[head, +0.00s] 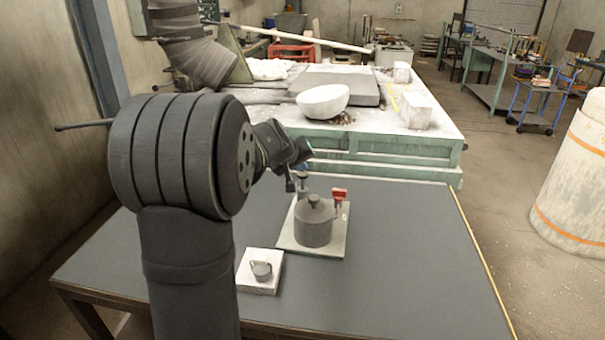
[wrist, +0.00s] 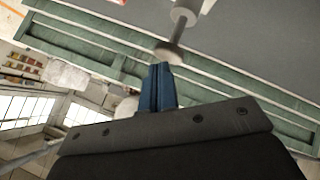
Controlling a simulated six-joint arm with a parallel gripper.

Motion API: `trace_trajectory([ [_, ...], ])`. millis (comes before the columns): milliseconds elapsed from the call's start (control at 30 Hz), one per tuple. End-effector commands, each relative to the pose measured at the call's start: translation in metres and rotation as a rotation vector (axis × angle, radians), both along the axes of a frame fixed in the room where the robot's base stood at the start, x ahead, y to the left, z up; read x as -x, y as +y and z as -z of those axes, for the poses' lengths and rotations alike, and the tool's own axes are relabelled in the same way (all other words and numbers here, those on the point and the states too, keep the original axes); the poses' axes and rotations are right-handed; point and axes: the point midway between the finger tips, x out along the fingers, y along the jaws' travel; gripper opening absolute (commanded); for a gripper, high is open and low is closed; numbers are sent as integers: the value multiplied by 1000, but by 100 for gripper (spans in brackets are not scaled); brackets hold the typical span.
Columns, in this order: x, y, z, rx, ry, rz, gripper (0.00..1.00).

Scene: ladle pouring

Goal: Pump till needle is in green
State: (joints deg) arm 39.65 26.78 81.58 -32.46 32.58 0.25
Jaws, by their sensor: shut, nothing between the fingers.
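A grey cylindrical pot (head: 314,226) with a knobbed lid stands on a pale plate (head: 292,243). A small upright pump with a dark top (head: 303,177) is behind it, partly hidden by the pot. It seems to be the grey rod and disc (wrist: 168,52) in the wrist view. A small round grey piece (head: 262,270), perhaps the gauge, sits on a white block in front; no needle or green zone can be made out. My gripper (head: 304,150) is above the pump, its blue fingers (wrist: 157,85) shut and empty. The fingertips appear close to the disc; contact cannot be told.
A red-handled part (head: 340,196) stands on the plate beside the pot. The dark table (head: 410,260) is clear to the right. A green-sided workbench (head: 390,172) with a white bowl (head: 323,100) stands behind the table.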

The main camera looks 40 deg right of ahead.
Motion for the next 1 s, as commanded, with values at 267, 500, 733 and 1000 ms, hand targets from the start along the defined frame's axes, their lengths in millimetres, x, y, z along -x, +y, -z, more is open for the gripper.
trace_trajectory([
  [267,0,0,4,-1,1,0,0],
  [500,0,0,7,-1,2,0,0],
  [733,0,0,10,-1,2,0,0],
  [1000,0,0,13,-1,2,1,0],
])
